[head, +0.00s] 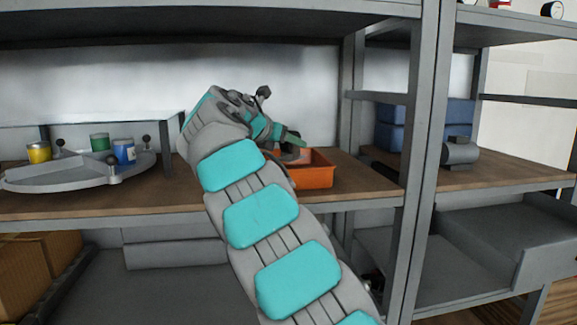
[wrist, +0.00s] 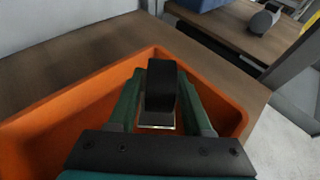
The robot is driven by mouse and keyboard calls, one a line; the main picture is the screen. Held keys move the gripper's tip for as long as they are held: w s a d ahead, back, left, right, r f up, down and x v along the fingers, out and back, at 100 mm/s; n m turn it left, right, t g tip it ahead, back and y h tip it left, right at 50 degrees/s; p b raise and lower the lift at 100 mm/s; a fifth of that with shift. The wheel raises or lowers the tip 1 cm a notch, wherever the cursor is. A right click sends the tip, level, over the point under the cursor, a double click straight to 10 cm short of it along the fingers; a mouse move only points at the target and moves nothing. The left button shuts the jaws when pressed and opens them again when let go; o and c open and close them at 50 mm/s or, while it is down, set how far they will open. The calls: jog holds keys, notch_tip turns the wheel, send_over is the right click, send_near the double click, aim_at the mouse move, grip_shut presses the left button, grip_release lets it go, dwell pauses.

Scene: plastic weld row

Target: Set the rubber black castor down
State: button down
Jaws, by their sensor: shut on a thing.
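The black castor (wrist: 161,85) shows in the wrist view, a dark wheel with a pale metal plate below it. My gripper (wrist: 160,104) is shut on it, with one green finger on each side. The castor is over or inside the orange bin (wrist: 228,104); I cannot tell whether it touches the bin's floor. In the head view my gripper (head: 291,141) reaches down at the orange bin (head: 316,176), which stands on the wooden shelf. My arm hides the bin's left part, and the castor is hard to make out there.
A grey turntable tray (head: 65,182) with yellow, green and blue cans stands on the shelf at left. A shelf post (head: 425,150) rises right of the bin. Blue bins (head: 425,125) and a grey machine part (head: 460,153) sit further right. Bare shelf lies behind the orange bin.

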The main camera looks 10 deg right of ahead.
aim_at(285, 155)
jog(key=shift+f+b, duration=0.55)
jog(key=shift+f, duration=1.5)
jog(key=shift+c, duration=1.6)
grip_release()
jog(key=shift+f, duration=0.15)
jog(key=shift+s+a+r, duration=0.1)
jog(key=shift+r, duration=0.15)
jog(key=p+v, duration=0.1)
jog(key=v, duration=1)
jog(key=shift+s+a+r, duration=0.15)
jog(key=shift+s, duration=0.05)
